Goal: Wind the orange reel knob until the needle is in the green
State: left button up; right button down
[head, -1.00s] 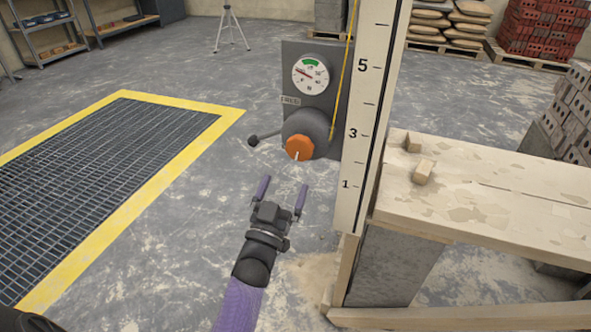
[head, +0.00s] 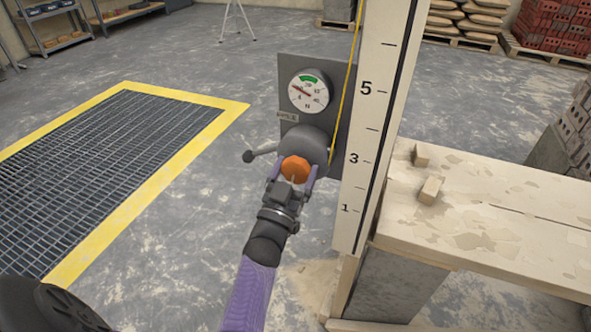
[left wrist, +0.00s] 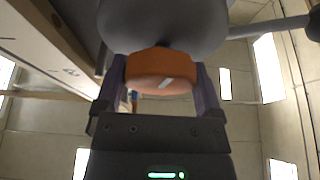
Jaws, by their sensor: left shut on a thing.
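The orange reel knob (head: 295,169) sits on the front of a grey reel drum (head: 306,143), low on a grey panel (head: 337,143). My left gripper (head: 294,178) is shut on the knob, one purple finger on each side. In the left wrist view the knob (left wrist: 163,74) is between the fingers, with a white mark on its face. The round white gauge (head: 309,91) is above the reel. Its needle points to the upper left, outside the green band (head: 309,78) at the top. My right gripper is not in view.
A lever with a dark ball end (head: 248,157) sticks out left of the reel. A tall numbered board (head: 375,120) and a yellow cord (head: 346,90) are just right of it. A wooden bench (head: 480,225) stands at the right. Open floor lies left, beside a yellow-edged grating (head: 165,186).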

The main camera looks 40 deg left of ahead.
pick_arm(q)
jog(key=shift+c, duration=0.9)
jog(key=shift+m, duration=0.3)
jog(key=m+h, duration=0.2)
jog(key=m, duration=0.1)
jog(key=shift+m+h+p, duration=0.3)
jog(key=shift+m+p, duration=0.05)
jog(key=shift+m, duration=0.05)
jog(key=m+h+p, duration=0.1)
jog(key=m+h, duration=0.1)
jog(key=m, duration=0.3)
jog(key=m+h+p, duration=0.1)
jog(key=m+h, duration=0.1)
jog(key=m, duration=0.2)
jog(key=shift+g, duration=0.4)
jog(key=shift+m+g+h, duration=0.4)
jog(key=shift+m+h, duration=0.1)
jog(key=shift+m, duration=0.7)
jog(key=shift+f+m+p, duration=0.1)
jog(key=shift+m+p, duration=0.2)
jog(key=shift+p, duration=0.05)
